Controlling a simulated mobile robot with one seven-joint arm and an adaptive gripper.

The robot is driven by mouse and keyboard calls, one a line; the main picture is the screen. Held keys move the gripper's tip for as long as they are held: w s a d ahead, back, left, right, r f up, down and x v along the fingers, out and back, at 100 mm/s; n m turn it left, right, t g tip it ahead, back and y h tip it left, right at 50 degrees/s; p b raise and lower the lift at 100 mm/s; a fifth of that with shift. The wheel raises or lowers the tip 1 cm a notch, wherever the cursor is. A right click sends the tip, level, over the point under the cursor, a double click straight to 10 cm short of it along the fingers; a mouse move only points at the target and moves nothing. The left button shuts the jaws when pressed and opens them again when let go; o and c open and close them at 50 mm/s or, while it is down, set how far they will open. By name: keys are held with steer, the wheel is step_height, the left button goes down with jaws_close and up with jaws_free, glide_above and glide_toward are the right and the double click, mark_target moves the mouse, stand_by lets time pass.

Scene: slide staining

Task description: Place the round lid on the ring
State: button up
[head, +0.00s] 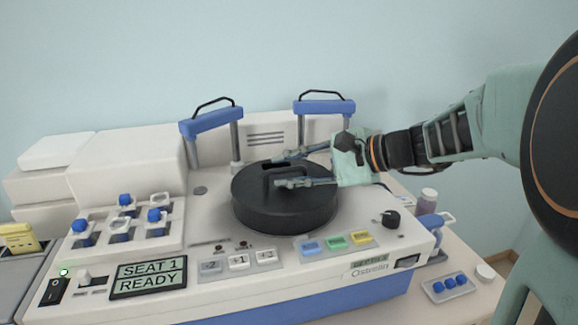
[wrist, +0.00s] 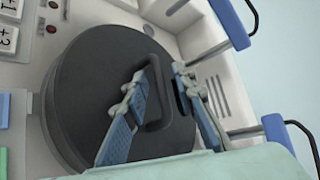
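The black round lid (head: 283,214) sits on the white machine's deck in the head view. It fills the left-middle of the wrist view (wrist: 85,100). A black loop handle (wrist: 155,112) stands on top of the lid. My gripper (head: 278,171) is over the lid, reaching in from the right. Its two blue-grey fingers are spread apart, one on each side of the handle, also in the wrist view (wrist: 158,73). I see a gap between the fingers and the handle. The ring is not visible; whether it lies under the lid cannot be told.
Two posts with blue tops (head: 212,122) and (head: 325,107) stand behind the lid. A display (head: 148,277) reads "SEAT 1 READY". Blue-capped pieces (head: 124,200) stand in a rack at left. Buttons (head: 335,241) and a black knob (head: 391,219) line the front.

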steer(key=shift+d+r, duration=0.1)
steer(key=shift+r, duration=0.1)
steer(key=v, duration=1.1)
steer(key=shift+s+d, duration=0.25)
steer(key=shift+d, duration=0.1)
steer(key=shift+r, duration=0.1)
